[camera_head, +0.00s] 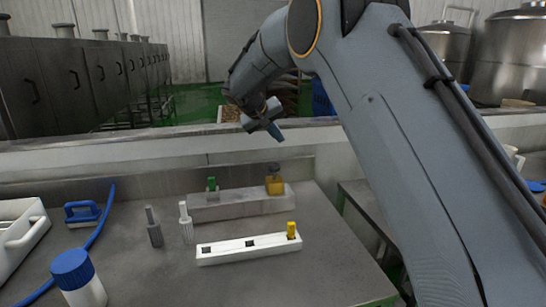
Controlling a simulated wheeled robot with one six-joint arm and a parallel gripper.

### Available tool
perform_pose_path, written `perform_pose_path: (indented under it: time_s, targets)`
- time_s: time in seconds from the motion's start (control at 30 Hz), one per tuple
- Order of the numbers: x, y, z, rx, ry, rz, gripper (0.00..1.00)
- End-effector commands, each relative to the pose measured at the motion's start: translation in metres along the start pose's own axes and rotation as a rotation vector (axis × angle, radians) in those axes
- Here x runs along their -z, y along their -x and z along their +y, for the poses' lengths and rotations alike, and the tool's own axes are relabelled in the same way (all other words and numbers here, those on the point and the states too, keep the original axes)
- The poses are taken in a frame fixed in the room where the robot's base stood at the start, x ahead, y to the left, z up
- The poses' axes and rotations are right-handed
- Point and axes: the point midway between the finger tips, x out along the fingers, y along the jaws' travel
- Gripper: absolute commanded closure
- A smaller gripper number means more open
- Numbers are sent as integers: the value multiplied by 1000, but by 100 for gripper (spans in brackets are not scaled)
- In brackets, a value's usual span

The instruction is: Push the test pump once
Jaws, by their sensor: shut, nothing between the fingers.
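My gripper (274,133) is shut and empty. It hangs in the air above the back of the counter, pointing down and to the right, apart from everything below. An amber bottle with a dark top (274,182) stands at the right end of a pale raised block (235,204). A green-topped piece (212,184) stands at that block's left end. A grey bottle with a narrow top (154,230) and a white one (186,223) stand left of the block. I cannot tell for certain which of these is the test pump.
A white rack (222,256) with dark square holes and a yellow piece (291,230) lies in front. A blue-capped white bottle (78,280), a blue hose (96,232), a blue-handled brush (82,213) and a white crate (22,240) are at left. The front right counter is clear.

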Motion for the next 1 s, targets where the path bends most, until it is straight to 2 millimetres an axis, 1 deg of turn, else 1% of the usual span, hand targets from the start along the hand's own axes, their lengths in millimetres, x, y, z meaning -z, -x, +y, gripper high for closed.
perform_pose_path:
  time_s: [0.03,0.17,0.53,0.67,1.0]
  targets:
    - [9,6,-5,-7,0,16,100]
    - [19,14,-13,-14,-1,38,100]
    - [19,16,-18,-11,3,42,100]
    - [15,9,-21,-12,3,40,100]
    - [-6,-23,-41,-12,2,38,100]
